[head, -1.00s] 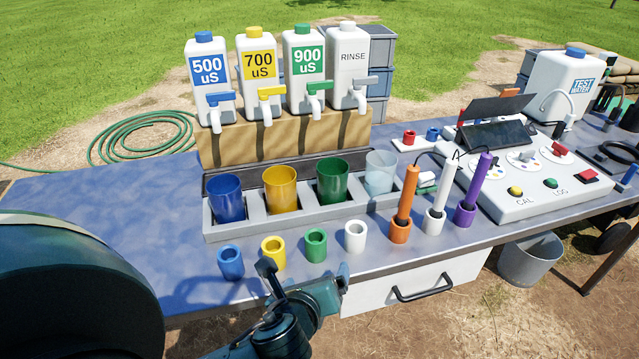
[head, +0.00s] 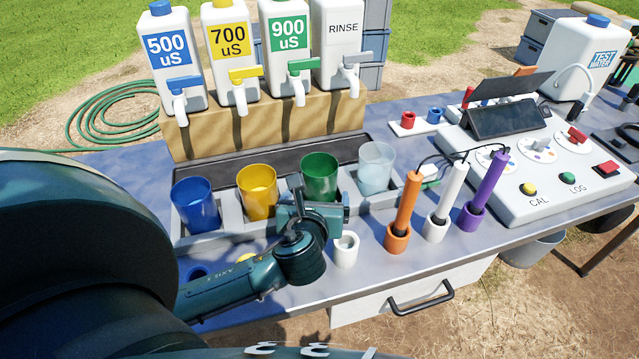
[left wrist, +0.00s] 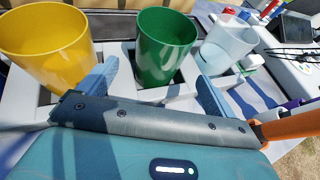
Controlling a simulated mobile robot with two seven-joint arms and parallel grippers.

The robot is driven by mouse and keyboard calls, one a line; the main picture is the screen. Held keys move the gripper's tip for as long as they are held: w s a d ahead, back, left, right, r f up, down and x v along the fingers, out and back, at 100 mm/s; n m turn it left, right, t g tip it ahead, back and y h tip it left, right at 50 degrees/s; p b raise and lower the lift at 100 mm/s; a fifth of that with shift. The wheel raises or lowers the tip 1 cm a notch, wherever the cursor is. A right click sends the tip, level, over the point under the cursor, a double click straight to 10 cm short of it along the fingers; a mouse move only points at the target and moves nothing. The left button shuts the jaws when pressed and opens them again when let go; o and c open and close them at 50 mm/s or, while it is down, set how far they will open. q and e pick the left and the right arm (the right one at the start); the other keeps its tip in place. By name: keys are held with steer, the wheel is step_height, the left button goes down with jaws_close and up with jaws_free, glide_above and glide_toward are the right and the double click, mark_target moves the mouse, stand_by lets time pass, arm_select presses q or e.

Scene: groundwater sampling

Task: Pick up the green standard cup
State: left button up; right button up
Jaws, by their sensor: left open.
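The green standard cup (head: 320,177) stands upright in a slot of the grey cup rack (head: 208,240), between the yellow cup (head: 257,190) and the clear cup (head: 376,166). In the left wrist view the green cup (left wrist: 164,48) is straight ahead, just beyond and between the two blue fingers. My left gripper (head: 318,208) is open and empty, close in front of the green cup at its lower part. In the left wrist view the left gripper (left wrist: 154,92) has one finger on each side of the cup's base. I cannot tell whether they touch it. My right gripper is not in view.
The blue cup (head: 195,204) stands at the rack's left end. A white holder (head: 346,249) and orange (head: 403,212), white (head: 445,205) and purple (head: 485,190) probes stand to the right of my gripper. Labelled bottles with taps stand on a wooden block (head: 265,126) behind.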

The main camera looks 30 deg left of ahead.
arm_select(q)
steer(key=x, duration=0.7)
steer(key=shift+w+a+f, duration=0.1)
steer(key=shift+w+a, duration=0.1)
steer(key=shift+w, duration=0.05)
steer(key=c, duration=1.1)
